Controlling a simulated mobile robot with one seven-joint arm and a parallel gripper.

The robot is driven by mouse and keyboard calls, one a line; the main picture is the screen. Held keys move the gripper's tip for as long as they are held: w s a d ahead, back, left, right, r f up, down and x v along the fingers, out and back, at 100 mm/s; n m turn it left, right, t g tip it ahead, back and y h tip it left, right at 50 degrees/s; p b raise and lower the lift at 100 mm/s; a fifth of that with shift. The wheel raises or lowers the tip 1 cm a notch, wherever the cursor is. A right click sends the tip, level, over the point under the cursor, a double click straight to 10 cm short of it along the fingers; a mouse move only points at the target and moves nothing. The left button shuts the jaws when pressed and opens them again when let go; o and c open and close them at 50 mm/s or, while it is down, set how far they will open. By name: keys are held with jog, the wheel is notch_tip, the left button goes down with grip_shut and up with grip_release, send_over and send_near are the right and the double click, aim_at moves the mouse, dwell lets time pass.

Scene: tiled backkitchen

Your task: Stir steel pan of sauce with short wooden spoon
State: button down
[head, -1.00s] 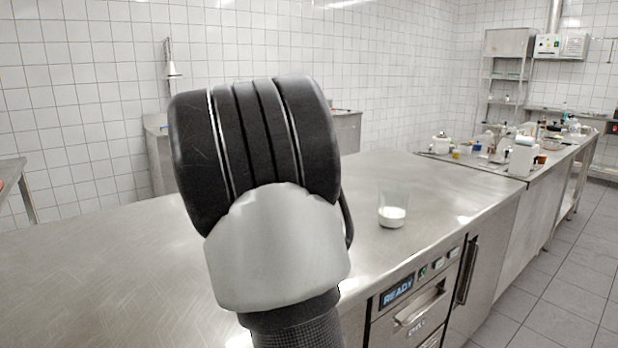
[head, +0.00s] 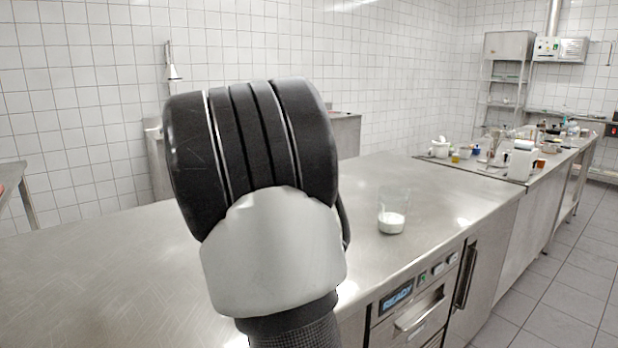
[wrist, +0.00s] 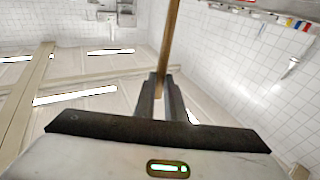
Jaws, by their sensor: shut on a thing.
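In the wrist view, my gripper (wrist: 159,92) is shut on a thin wooden shaft (wrist: 170,42), which looks like the handle of the short wooden spoon. The shaft runs up out of the top of the picture, so its far end is out of sight. In the head view, my arm fills the middle and hides the gripper and the spoon. No steel pan of sauce shows in either view; I cannot tell whether one stands behind my arm.
A clear glass with white contents (head: 391,222) stands on the steel counter (head: 100,255), right of my arm. Bottles, jars and a white jug (head: 521,163) crowd the far right counter. The counter's left part is bare. Drawers with a READY display (head: 397,297) face front.

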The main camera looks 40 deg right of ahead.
jog(key=shift+w+d+r+p, duration=0.15)
jog(key=shift+r+p, duration=0.4)
jog(key=shift+r, duration=0.35)
jog(key=shift+d+r+p, duration=0.15)
jog(key=shift+r+p, duration=0.45)
jog(key=shift+r, duration=0.3)
jog(key=shift+w+d+r+p, duration=0.15)
jog(key=shift+r+p, duration=0.4)
jog(key=shift+r, duration=0.35)
jog(key=shift+r, duration=0.1)
notch_tip(320, 180, up, 5)
jog(key=p, duration=0.4)
